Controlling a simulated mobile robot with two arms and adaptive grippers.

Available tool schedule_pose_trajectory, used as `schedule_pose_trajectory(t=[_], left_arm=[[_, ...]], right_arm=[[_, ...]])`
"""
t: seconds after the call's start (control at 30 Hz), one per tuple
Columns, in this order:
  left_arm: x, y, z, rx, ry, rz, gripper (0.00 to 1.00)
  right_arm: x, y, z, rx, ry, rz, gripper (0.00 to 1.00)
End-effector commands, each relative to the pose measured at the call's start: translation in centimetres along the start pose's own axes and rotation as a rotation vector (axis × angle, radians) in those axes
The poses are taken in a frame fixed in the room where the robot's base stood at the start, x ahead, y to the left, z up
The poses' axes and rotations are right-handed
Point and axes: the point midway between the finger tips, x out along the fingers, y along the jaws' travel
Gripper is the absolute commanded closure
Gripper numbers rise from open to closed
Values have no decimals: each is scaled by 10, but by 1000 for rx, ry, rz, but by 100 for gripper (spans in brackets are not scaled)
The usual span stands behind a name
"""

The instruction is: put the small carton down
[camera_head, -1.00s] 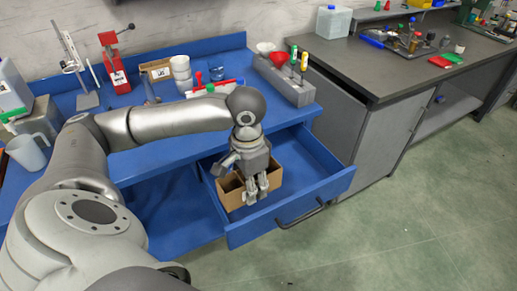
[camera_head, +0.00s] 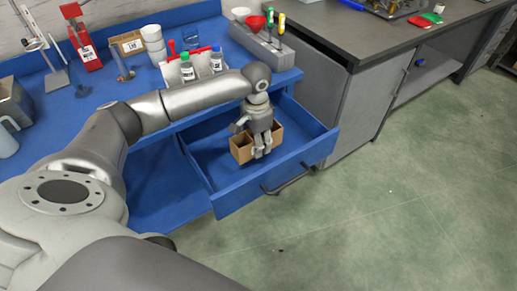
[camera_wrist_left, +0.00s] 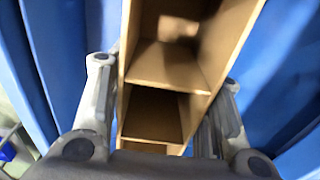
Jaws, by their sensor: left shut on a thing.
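The small carton (camera_head: 241,148) is an open brown box inside the open blue drawer (camera_head: 205,157). My left gripper (camera_head: 263,152) reaches down into the drawer over the carton. In the left wrist view the carton (camera_wrist_left: 165,65) shows its open compartments, with a divider across it. The fingers of my left gripper (camera_wrist_left: 160,110) lie on either side of the carton and are shut on it. Whether the carton's underside touches the drawer floor cannot be told. My right gripper is not in view.
The blue bench above the drawer carries white cups (camera_head: 153,40), bottles (camera_head: 187,68) and a grey tool block (camera_head: 262,45). A grey cabinet (camera_head: 375,105) stands to the right. The drawer floor left of the carton is bare.

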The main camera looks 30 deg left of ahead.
Motion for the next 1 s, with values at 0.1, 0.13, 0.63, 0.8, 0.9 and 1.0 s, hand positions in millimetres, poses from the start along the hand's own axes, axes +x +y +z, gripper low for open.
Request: schedule_pose_trajectory(t=[0.1, 0.13, 0.63, 0.8, 0.9, 1.0], left_arm=[[7, -2, -6, 1, 1, 1, 76], [8, -2, -7, 1, 1, 1, 76], [45, -5, -11, 2, 1, -1, 76], [46, -5, -11, 1, 0, 0, 76], [48, -5, -11, 1, 1, -1, 50], [48, -5, -11, 1, 1, -1, 38]], right_arm=[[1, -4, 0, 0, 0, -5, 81], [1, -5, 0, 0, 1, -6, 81], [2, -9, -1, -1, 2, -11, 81], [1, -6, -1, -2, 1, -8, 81], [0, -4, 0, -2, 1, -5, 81], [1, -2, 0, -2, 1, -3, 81]])
